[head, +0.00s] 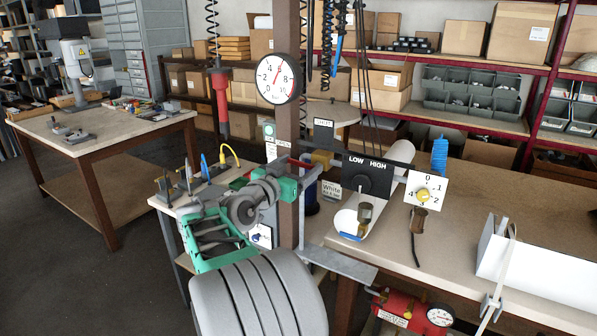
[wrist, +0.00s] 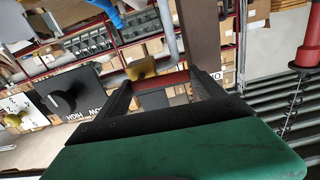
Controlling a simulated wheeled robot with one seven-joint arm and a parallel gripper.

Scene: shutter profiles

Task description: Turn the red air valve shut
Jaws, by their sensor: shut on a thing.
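My gripper (head: 312,168) reaches in beside the brown post, near the middle of the head view. Its two black fingers are closed on the dark red handle of the air valve (wrist: 168,92), which lies between them in the wrist view. My gripper (wrist: 162,84) also shows there, with its green body across the bottom. A brass-yellow part (wrist: 140,68) is just beyond the fingers, and it shows in the head view (head: 322,160) too. The pipe side of the valve is mostly hidden by my gripper and the post. The handle's exact angle is hard to tell.
A brown post (head: 288,110) carrying a white round gauge (head: 278,79) stands close to my arm. A black LOW/HIGH knob panel (head: 368,178) and a white dial plate (head: 425,190) are to the right. The bench (head: 450,235) has bare room at its front.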

